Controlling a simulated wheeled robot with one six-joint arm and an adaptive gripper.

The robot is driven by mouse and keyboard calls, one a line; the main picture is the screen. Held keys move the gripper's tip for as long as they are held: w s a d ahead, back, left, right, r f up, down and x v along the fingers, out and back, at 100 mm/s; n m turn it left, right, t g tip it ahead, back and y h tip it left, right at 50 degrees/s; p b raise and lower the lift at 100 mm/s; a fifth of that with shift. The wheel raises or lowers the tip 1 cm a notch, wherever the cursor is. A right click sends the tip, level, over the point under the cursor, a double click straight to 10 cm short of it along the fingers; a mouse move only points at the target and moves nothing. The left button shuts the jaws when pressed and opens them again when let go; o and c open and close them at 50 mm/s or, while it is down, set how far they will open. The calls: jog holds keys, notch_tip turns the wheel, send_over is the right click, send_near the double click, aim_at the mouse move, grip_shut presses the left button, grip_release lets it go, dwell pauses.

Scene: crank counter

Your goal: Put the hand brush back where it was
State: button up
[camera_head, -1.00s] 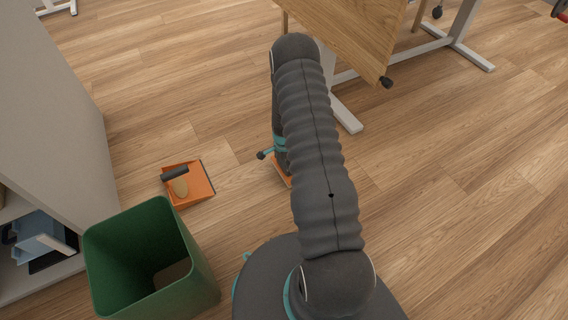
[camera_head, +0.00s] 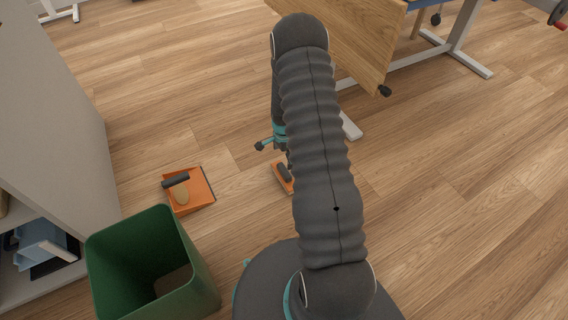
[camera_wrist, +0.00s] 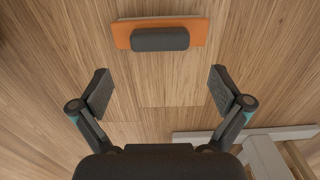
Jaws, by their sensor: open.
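The hand brush (camera_head: 283,176) has an orange body and a dark grey grip. It lies on the wooden floor, partly hidden by my arm in the head view. It shows whole in the wrist view (camera_wrist: 190,24), grip up, ahead of my fingertips. My gripper (camera_wrist: 160,77) is open and empty, with bare floor between its fingers, apart from the brush. An orange dustpan (camera_head: 200,199) lies on the floor left of the brush, with a dark handle and a brown oval piece on it.
A green bin (camera_head: 130,240) stands at the lower left beside a pale shelf unit (camera_head: 50,110). A wooden table panel (camera_head: 350,45) with white metal legs (camera_head: 458,45) is at the top. The floor to the right is clear.

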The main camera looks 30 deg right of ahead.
jog(key=s+a+r+n+t, duration=0.1)
jog(key=a+r+n, duration=0.15)
jog(key=r, duration=0.75)
jog(key=s+a+r+n+t, duration=0.1)
jog(key=s+a+r+n, duration=0.15)
jog(key=r, duration=0.85)
jog(key=s+a+r+n, duration=0.1)
jog(key=a+r+n, duration=0.15)
jog(key=r, duration=0.75)
jog(key=s+a+r+n+t, duration=0.1)
jog(key=s+a+r+n, duration=0.3)
jog(key=s+r, duration=0.4)
jog(key=s+a+r+n+t, duration=0.2)
jog(key=s+a+r+n, duration=0.3)
jog(key=s, duration=1)
notch_tip(320, 180, up, 3)
jog(key=shift+s+f+n+t, duration=0.1)
jog(key=shift+s+n+t, duration=0.25)
jog(key=shift+n, duration=0.2)
